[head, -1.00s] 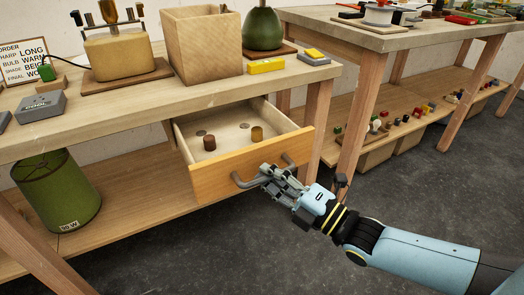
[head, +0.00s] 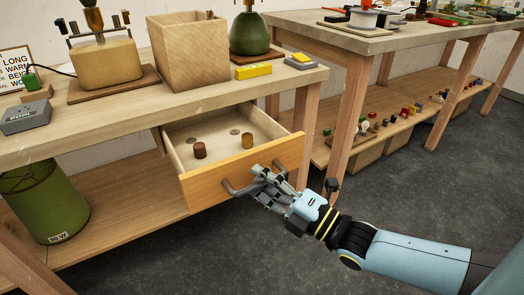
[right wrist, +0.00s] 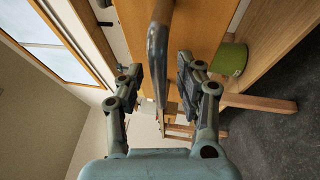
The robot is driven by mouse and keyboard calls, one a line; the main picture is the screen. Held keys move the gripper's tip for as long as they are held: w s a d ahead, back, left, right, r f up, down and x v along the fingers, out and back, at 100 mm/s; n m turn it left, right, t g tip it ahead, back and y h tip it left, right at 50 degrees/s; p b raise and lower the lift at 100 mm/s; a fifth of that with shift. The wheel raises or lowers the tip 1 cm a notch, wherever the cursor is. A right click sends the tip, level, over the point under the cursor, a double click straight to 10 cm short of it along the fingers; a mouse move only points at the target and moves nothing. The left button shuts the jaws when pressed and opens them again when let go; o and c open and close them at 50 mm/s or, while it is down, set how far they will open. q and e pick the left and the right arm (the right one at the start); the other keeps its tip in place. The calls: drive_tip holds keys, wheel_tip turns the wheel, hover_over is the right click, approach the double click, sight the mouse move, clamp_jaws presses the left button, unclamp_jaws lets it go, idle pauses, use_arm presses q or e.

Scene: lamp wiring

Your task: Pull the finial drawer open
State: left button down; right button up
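The finial drawer (head: 245,169) stands pulled out from under the near bench. Inside are a dark brown finial (head: 200,150) and a yellow-brown finial (head: 247,141), with dark round spots on its floor. A grey bar handle (head: 233,190) is on its front; it also shows in the right wrist view (right wrist: 155,50). My right gripper (head: 262,178) is at the handle. In the right wrist view my right gripper (right wrist: 158,78) has its fingers apart, one on each side of the bar, with gaps visible. My left gripper is not in view.
The bench top (head: 120,119) holds a wooden bin (head: 190,55), a lamp base (head: 103,55), a green lamp body (head: 250,33) and a yellow box (head: 253,71). A green shade (head: 45,202) stands on the lower shelf. A second bench (head: 345,42) is at right. Dark floor is clear in front.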

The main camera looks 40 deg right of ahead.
drive_tip(key=v, duration=1.2)
